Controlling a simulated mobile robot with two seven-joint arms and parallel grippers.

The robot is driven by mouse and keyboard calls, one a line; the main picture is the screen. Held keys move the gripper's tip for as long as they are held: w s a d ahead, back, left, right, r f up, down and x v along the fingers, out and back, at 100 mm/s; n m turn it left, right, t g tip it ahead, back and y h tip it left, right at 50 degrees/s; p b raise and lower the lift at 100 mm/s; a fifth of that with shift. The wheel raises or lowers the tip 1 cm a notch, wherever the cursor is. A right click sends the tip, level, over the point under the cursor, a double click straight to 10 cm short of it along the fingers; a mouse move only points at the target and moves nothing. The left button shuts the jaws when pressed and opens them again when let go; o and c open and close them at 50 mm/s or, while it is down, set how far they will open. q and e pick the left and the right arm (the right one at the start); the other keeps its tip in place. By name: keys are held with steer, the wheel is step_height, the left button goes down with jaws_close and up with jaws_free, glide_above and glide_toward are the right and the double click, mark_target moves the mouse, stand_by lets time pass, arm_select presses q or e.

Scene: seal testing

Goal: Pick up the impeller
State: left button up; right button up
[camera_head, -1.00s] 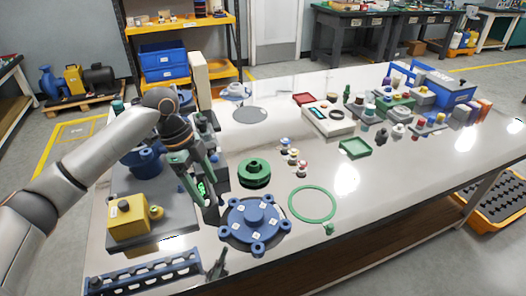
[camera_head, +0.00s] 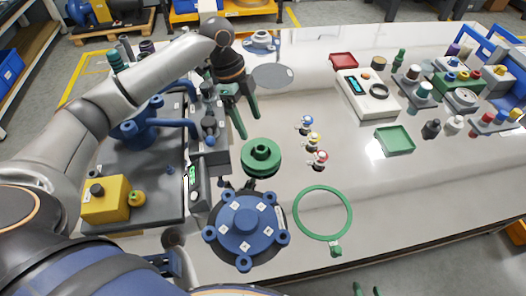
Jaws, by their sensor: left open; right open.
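The green round stepped part (camera_head: 261,157), which I take to be the impeller, sits on the table at the middle of the head view. My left gripper (camera_head: 249,127) is open just behind and above it, its two green fingers pointing down. Nothing is between the fingers, and I cannot tell whether a fingertip touches the part. My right gripper (camera_head: 366,290) shows only as green fingertips at the bottom edge. They are apart and empty.
A blue flanged housing (camera_head: 246,222) lies in front of the green part, and a green ring (camera_head: 323,187) to its right. Several small valve-like pieces (camera_head: 313,138) stand to the right. A yellow box (camera_head: 106,202) is at left. A green tray (camera_head: 394,139) is further right.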

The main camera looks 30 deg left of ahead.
mark_target(259, 144)
arm_select(q)
steer(key=x, duration=0.8)
steer(key=shift+w+d+f+b, duration=0.15)
steer(key=shift+d+f+b, duration=0.05)
steer(key=shift+f+b, duration=0.2)
steer(key=shift+c, duration=0.3)
jaws_close()
steer(key=shift+r, duration=0.15)
